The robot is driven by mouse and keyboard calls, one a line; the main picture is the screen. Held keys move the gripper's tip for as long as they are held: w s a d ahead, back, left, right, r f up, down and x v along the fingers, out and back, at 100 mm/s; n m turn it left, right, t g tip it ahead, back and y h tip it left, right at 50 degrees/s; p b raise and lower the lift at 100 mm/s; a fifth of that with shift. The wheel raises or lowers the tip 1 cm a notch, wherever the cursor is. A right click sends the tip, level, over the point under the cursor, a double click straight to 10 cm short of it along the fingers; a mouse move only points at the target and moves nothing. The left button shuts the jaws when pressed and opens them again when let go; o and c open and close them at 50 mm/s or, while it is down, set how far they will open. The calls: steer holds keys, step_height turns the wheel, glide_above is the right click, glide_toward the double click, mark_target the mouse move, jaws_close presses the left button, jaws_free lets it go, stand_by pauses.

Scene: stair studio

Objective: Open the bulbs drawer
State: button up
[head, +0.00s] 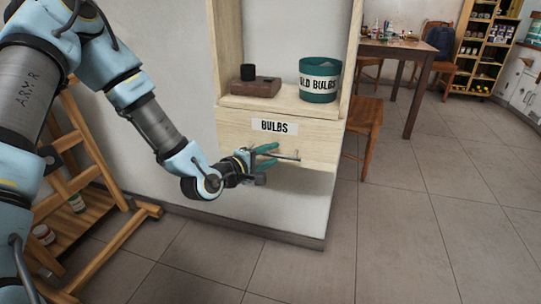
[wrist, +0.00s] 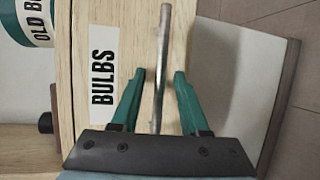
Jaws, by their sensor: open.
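The bulbs drawer (head: 242,133) is a light wooden front with a white "BULBS" label, set under a wall-mounted wooden shelf unit, and it looks shut. Its metal bar handle (head: 284,157) sticks out below the label. In the wrist view the handle (wrist: 161,70) runs between the two green fingers of my gripper (wrist: 158,95). My gripper also shows in the head view (head: 266,157), in front of the drawer. The fingers are open, one on each side of the bar, with gaps visible. The wrist view shows the drawer front (wrist: 85,40) turned on its side.
A green "OLD BULBS" tin (head: 320,80) and a brown box with a black knob (head: 256,86) stand on the shelf above the drawer. A wooden easel-like frame (head: 95,190) is at the left. The tiled floor at the right is clear, with a table (head: 398,50) and chair behind.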

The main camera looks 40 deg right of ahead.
jaws_close()
stand_by(0.4)
stand_by(1.1)
